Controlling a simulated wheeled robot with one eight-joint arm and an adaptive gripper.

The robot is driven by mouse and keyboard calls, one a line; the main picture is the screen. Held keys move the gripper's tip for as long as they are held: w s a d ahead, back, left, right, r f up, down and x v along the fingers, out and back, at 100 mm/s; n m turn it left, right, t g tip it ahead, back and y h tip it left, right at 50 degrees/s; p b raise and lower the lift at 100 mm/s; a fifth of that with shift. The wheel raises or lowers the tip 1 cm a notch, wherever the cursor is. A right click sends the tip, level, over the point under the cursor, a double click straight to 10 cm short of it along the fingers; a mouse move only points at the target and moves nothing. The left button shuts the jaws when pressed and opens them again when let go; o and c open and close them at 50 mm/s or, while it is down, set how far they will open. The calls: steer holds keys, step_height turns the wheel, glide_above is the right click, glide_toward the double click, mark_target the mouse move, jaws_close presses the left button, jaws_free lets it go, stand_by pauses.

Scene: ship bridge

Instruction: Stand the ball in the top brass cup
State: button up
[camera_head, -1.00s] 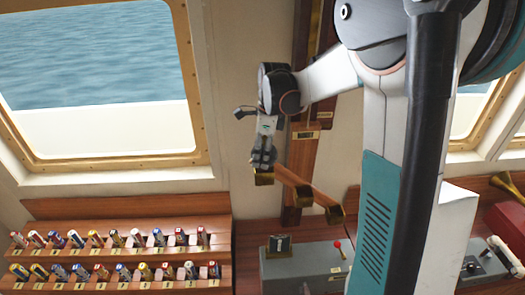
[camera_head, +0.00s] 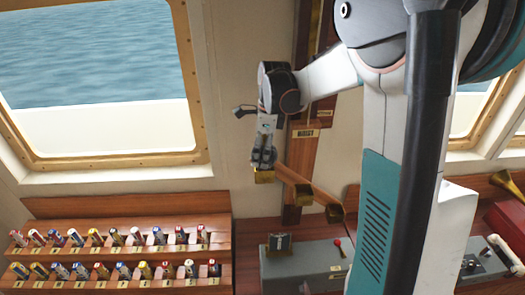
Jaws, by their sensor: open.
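A wooden beam (camera_head: 292,178) slants down to the right across a wooden post on the wall. It carries brass cups: one at its upper left end (camera_head: 264,177), one near its middle (camera_head: 304,194) and one at its lower right end (camera_head: 335,213). My gripper (camera_head: 263,164) points down just above the upper left cup and is open; its fingers are small in the picture. I cannot make out the ball; it may be hidden by the gripper or inside the cup. I cannot tell whether the fingers touch the cup.
A wooden rack (camera_head: 125,250) with two rows of labelled coloured cylinders stands at the lower left. A grey box (camera_head: 305,268) with a red-knobbed lever (camera_head: 338,243) sits below the beam. A brass horn (camera_head: 505,184) is at the right. A window (camera_head: 95,85) is at the upper left.

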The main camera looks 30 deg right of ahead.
steer(key=r, duration=0.8)
steer(key=d+r, duration=0.1)
steer(key=r, duration=0.3)
steer(key=shift+s+d, duration=0.1)
steer(key=shift+s, duration=0.3)
